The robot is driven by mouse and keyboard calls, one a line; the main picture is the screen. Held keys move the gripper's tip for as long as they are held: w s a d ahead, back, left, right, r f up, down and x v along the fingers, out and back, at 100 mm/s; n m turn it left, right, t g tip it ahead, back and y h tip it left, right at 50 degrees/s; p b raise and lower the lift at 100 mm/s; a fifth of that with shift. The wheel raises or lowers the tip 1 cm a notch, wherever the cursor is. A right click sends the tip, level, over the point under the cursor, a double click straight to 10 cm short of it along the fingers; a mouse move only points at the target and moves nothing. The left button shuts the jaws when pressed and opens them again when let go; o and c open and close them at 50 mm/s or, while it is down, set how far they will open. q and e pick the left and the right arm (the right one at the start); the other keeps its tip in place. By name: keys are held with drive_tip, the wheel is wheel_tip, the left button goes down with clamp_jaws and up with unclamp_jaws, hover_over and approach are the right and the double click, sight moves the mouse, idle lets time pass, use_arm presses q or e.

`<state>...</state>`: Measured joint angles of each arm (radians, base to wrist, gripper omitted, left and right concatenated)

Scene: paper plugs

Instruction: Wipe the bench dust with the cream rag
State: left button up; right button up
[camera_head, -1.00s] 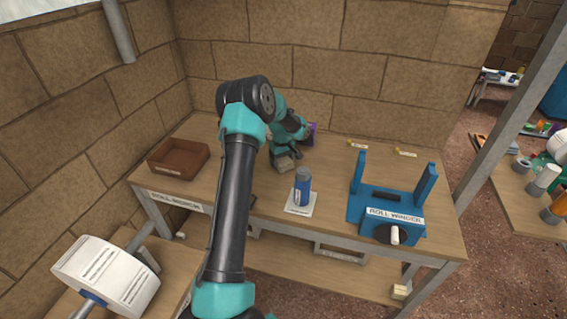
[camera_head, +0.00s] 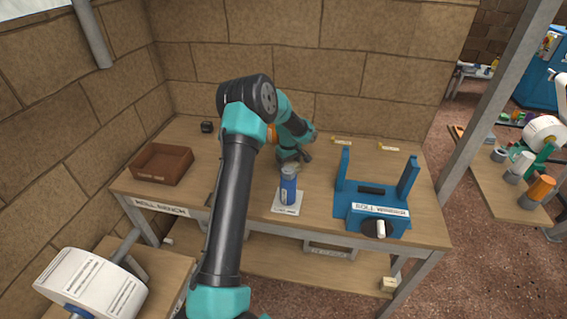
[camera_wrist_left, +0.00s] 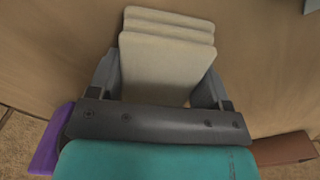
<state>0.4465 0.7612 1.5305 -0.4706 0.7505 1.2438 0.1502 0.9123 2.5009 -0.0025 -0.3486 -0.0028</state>
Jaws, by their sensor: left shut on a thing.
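The cream rag (camera_wrist_left: 165,60) is a folded, layered pad in the left wrist view. It sits between the two grey fingers of my left gripper (camera_wrist_left: 160,88), which is shut on it. In the head view my left gripper (camera_head: 290,158) is low over the wooden bench (camera_head: 235,195), just behind the blue can. The rag is mostly hidden there, and I cannot tell whether it touches the bench top. I cannot make out dust on the bench. My right gripper is not in view.
A blue can (camera_head: 288,190) stands on a white card in front of my gripper. A blue roll winder (camera_head: 378,210) is to the right, a brown tray (camera_head: 162,164) to the left. A purple thing (camera_wrist_left: 50,140) is close in the wrist view. A small black item (camera_head: 207,127) lies at the back.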

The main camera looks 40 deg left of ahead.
sight(298, 163)
use_arm(q)
drive_tip(key=shift+w+d, duration=0.55)
drive_tip(key=shift+d, duration=0.3)
drive_tip(key=shift+w+d, duration=0.5)
drive_tip(key=shift+d, duration=0.35)
drive_tip(key=shift+s+a, duration=1.2)
drive_tip(key=shift+a, duration=0.75)
drive_tip(key=shift+s+a, duration=1.25)
drive_tip(key=shift+a, duration=0.7)
drive_tip(key=shift+s+a, duration=1.2)
drive_tip(key=shift+a, duration=0.75)
wheel_tip(298, 163, up, 8)
drive_tip(key=shift+r, duration=0.15)
drive_tip(key=shift+d, duration=0.15)
